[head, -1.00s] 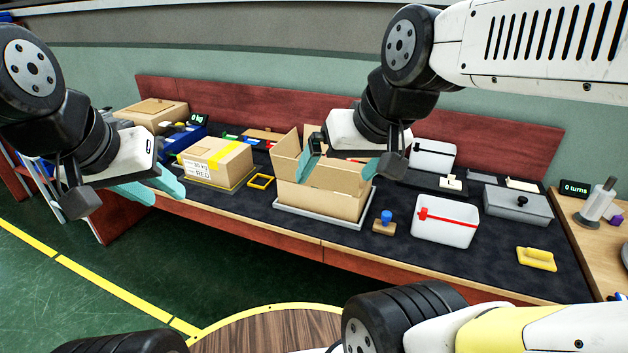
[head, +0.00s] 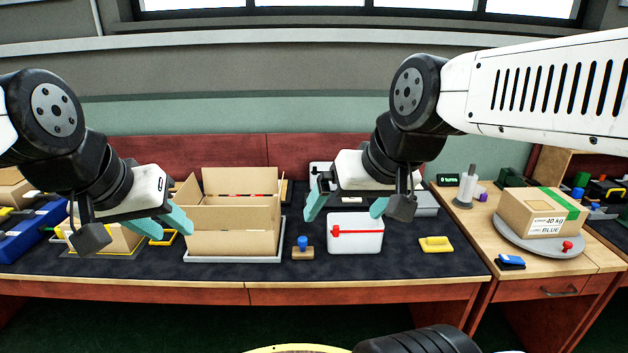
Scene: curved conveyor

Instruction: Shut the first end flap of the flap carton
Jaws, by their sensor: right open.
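The flap carton (head: 232,243) stands open on a light grey tray (head: 210,259) on the dark bench top. A tall back flap (head: 240,181) and a front flap (head: 230,216) stand up. A narrow end flap (head: 187,191) stands at its left, and another shows at its right edge. My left gripper (head: 165,222) is in front of the carton's left side, its teal fingers apart and empty. My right gripper (head: 347,206) is open and empty, right of the carton and above a white box. Contact with the carton cannot be seen. The carton's inside is mostly hidden.
A blue-knobbed stamp (head: 302,247), the white box with a red strip (head: 356,235) and a yellow handled block (head: 436,244) lie right of the carton. A taped carton (head: 105,240) is partly behind my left arm. A labelled box (head: 540,212) sits on a turntable at right.

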